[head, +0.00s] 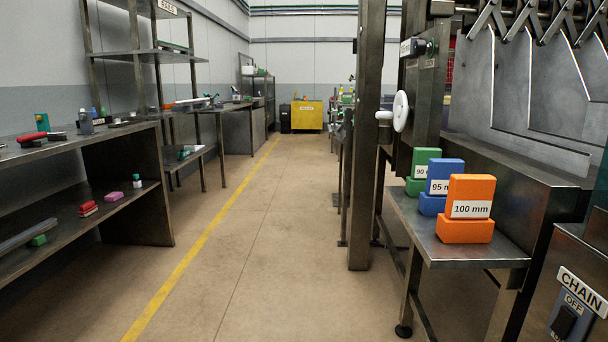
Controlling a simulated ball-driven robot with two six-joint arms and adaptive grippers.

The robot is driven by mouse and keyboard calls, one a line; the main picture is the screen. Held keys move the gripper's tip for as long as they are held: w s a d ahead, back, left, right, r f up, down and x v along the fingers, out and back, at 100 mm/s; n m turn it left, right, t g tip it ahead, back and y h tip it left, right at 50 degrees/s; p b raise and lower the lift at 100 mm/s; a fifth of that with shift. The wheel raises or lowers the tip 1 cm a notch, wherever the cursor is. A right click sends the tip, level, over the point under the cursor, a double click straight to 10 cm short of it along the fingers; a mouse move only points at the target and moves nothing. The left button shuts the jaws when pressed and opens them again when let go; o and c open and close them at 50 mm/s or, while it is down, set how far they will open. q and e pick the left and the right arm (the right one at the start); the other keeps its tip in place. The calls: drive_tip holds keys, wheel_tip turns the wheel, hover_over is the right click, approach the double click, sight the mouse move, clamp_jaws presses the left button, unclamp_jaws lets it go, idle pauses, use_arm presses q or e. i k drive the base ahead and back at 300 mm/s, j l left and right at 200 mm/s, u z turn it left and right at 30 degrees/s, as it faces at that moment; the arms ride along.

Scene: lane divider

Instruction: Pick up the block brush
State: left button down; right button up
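I cannot clearly make out a block brush in the head view. On the left bench top lies a red item (32,137) with dark parts beside it, too small to identify. Small red pieces (88,208) and a pink block (114,197) lie on the shelf below, and a green piece (39,240) lies nearer. Neither of my grippers shows in the head view.
A left workbench (112,142) and a metal rack (139,70) line the wall. A floor aisle with a yellow line (201,243) runs clear ahead. At right, a steel table (420,237) holds green (426,158), blue (446,168) and orange blocks (471,188) beside a machine and post (368,140).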

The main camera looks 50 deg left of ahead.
sight(87, 208)
drive_tip(key=u, duration=2.75)
drive_tip(key=i+l, duration=0.15)
drive_tip(key=i, duration=0.25)
drive_tip(key=i+l+u, duration=0.1)
drive_tip(key=i, duration=0.25)
drive_tip(key=i+l+u, duration=0.1)
drive_tip(key=i, duration=0.3)
drive_tip(key=l, duration=0.1)
